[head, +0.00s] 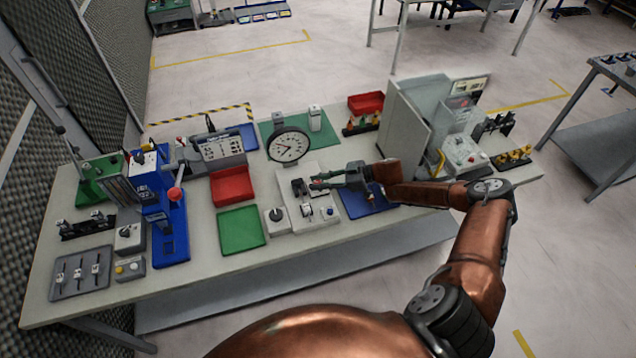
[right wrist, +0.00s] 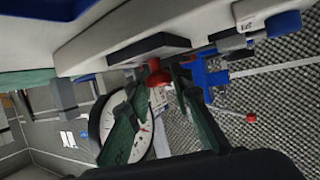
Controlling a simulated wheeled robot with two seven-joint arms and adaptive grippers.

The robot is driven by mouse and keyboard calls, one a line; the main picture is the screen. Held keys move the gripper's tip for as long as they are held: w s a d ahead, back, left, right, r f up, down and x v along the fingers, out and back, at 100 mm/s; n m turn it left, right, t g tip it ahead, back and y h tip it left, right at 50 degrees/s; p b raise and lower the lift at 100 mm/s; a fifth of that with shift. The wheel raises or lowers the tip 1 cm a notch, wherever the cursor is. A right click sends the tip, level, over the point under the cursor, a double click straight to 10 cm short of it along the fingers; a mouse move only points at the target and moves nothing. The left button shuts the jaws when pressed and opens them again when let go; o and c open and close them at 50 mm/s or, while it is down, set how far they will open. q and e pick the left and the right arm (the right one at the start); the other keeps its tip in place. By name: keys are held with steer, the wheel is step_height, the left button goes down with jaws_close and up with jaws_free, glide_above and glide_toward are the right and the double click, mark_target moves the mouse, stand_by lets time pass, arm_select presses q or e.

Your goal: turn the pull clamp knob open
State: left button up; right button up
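A red knob (right wrist: 158,74) on a dark block (right wrist: 150,48) shows in the right wrist view and looks like the pull clamp knob. My right gripper (right wrist: 154,92) is open, with its two green fingers apart. The knob appears between the fingertips; I cannot tell whether either finger touches it. In the head view my right gripper (head: 318,181) reaches from the right over the light grey panel (head: 318,215), beside a black clamp part (head: 300,187). The knob is too small or hidden to tell there. My left gripper is not in view.
A round dial gauge (head: 289,146) stands just behind the panel. A grey box with a knob (head: 276,220) is left of it, and a blue mat (head: 355,204) lies right under my arm. A tall grey partition (head: 408,120) stands further right. A green tray (head: 242,228) lies left.

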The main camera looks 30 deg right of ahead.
mark_target(318, 182)
steer(key=o, duration=0.5)
steer(key=shift+w, duration=0.1)
steer(key=shift+c, duration=0.2)
steer(key=shift+r, duration=0.15)
step_height(318, 182, up, 10)
steer(key=shift+f, duration=0.15)
